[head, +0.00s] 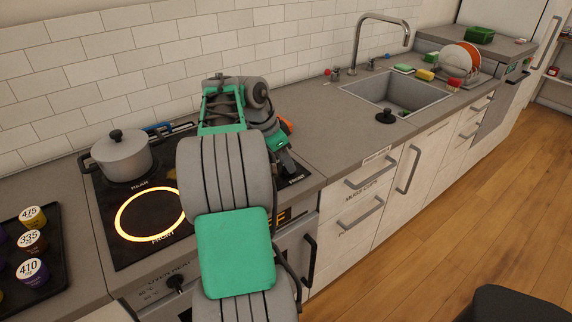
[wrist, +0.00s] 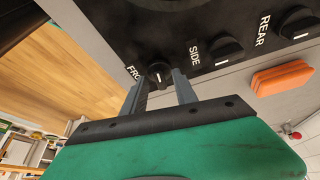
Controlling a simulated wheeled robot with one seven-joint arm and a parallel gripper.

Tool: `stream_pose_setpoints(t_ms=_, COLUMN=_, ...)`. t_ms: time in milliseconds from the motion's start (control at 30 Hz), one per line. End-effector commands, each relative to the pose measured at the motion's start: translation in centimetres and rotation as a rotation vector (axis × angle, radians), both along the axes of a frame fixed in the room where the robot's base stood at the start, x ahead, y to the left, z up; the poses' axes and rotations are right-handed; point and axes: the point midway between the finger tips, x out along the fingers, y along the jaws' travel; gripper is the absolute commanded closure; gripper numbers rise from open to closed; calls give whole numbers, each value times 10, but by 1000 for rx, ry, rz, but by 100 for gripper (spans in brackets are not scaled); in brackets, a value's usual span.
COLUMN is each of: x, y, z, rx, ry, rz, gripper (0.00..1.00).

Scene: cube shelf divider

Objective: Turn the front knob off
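The front knob (wrist: 157,69), black with a pale mark, sits on the dark hob panel beside the partly hidden FRONT label in the wrist view. My gripper (wrist: 162,78) is open, with one finger on each side of the knob near its lower edge. I cannot tell whether the fingers touch it. In the head view my gripper (head: 286,167) reaches down at the hob's right end, near the FRONT label, and the knob is hidden there. The front burner ring (head: 151,215) glows orange.
The side knob (wrist: 225,51) and rear knob (wrist: 298,21) are close by in the same row. An orange block (wrist: 282,78) lies beside the panel. A lidded pot (head: 122,158) stands on the rear burner. The counter right of the hob is clear up to the sink (head: 395,93).

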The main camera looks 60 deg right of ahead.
Motion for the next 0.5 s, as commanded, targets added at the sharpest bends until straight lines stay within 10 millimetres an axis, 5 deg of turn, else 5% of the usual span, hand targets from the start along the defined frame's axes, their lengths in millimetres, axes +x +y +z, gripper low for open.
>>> stream_pose_setpoints(t_ms=267, x=0, y=-1, z=-2, rx=0, ry=0, rz=1, gripper=66)
stream_pose_setpoints(t_ms=500, x=0, y=-1, z=-2, rx=0, ry=0, rz=2, gripper=86)
